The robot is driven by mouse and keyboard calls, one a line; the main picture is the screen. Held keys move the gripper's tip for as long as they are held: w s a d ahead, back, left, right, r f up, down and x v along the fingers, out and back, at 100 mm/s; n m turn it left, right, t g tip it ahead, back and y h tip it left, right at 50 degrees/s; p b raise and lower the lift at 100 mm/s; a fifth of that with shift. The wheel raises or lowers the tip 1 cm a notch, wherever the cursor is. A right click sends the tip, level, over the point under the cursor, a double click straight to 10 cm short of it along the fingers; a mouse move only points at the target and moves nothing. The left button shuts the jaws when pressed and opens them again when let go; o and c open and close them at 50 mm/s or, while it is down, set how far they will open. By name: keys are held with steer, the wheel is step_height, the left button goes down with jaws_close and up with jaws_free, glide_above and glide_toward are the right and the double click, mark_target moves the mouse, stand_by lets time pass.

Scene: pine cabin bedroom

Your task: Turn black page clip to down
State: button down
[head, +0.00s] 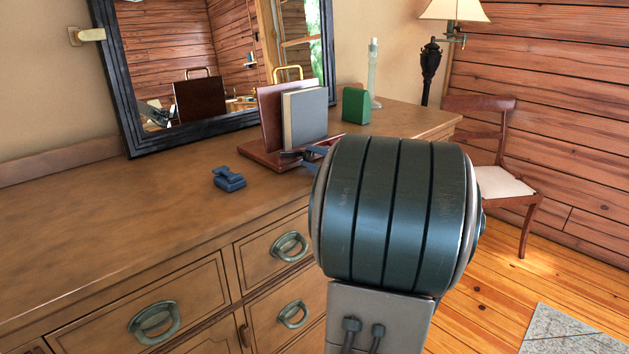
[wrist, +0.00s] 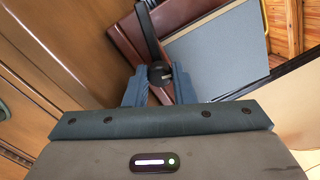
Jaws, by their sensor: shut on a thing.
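The black page clip (wrist: 148,35) shows in the wrist view as a dark bar with a round knob at its near end. It lies over the red-brown wooden book stand (wrist: 128,38), beside a grey book (wrist: 215,55). My gripper (wrist: 158,80) has its two blue fingers on either side of the knob, shut on it. In the head view my gripper (head: 308,153) is at the stand's front edge, mostly hidden behind my large dark arm joint. The stand (head: 268,120) holds the grey book (head: 305,115) upright there. I cannot make out the clip's full angle in that view.
The stand is on a wooden dresser (head: 130,215). A small blue object (head: 229,178) lies left of the stand. A green block (head: 355,105) and a pale candlestick (head: 374,70) stand to its right. A black-framed mirror (head: 128,115) is behind. The dresser's left top is clear.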

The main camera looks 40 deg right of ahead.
steer(key=shift+f+n+b, duration=0.25)
steer(key=shift+n+b, duration=0.85)
steer(key=shift+b, duration=0.85)
steer(key=shift+r+n+b, duration=0.1)
steer(key=shift+n+b, duration=0.2)
steer(key=shift+b, duration=0.15)
steer(key=shift+r, duration=0.15)
steer(key=c, duration=1.2)
jaws_free()
steer(key=shift+s, duration=0.1)
steer(key=shift+f, duration=0.2)
